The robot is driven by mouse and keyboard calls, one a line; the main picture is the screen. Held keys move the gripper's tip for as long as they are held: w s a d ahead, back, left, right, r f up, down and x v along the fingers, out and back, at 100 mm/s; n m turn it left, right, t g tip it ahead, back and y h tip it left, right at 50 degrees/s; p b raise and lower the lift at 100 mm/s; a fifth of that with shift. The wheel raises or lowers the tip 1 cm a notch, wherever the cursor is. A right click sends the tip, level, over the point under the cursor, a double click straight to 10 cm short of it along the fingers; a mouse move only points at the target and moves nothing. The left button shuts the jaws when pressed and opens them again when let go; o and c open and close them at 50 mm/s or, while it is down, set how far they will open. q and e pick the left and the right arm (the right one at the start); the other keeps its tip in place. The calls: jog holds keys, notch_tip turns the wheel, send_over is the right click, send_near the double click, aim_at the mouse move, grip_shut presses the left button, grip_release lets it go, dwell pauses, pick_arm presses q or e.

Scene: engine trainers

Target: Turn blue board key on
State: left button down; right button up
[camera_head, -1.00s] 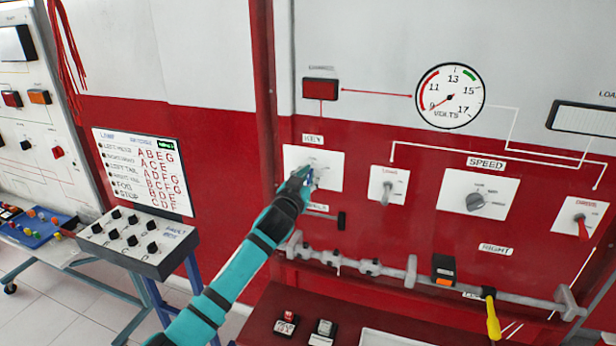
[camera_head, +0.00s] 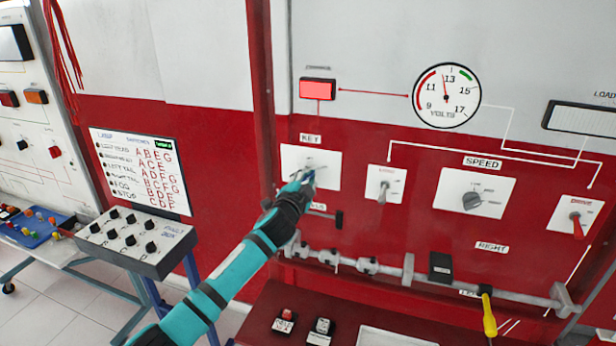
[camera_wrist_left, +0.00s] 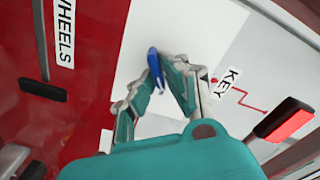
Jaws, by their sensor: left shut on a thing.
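The blue key (camera_wrist_left: 155,68) shows in the left wrist view, against a white plate (camera_wrist_left: 185,35) labelled KEY. In the head view the key plate (camera_head: 329,160) is on the red lower part of the board. My left gripper (camera_head: 308,178) is at this plate, and its fingers hide most of the key there. In the left wrist view the gripper (camera_wrist_left: 158,88) is shut on the blue key, with one finger on each side. The red indicator (camera_head: 318,89) above the plate is brightly lit. The voltmeter (camera_head: 446,97) needle points up, between 11 and 13. My right gripper is not in view.
Right of the key plate are a small switch plate (camera_head: 387,184), the SPEED knob plate (camera_head: 472,192) and a red-lever switch (camera_head: 577,226). A grey rail (camera_head: 390,268) runs below. A lamp switch box (camera_head: 138,240) stands to the left.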

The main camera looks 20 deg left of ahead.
pick_arm(q)
jog(key=shift+f+m, duration=0.1)
jog(key=shift+m, duration=0.5)
jog(key=c, duration=1.4)
grip_release()
jog(key=shift+s, duration=0.1)
jog(key=s, duration=1.2)
jog(key=shift+a, duration=0.15)
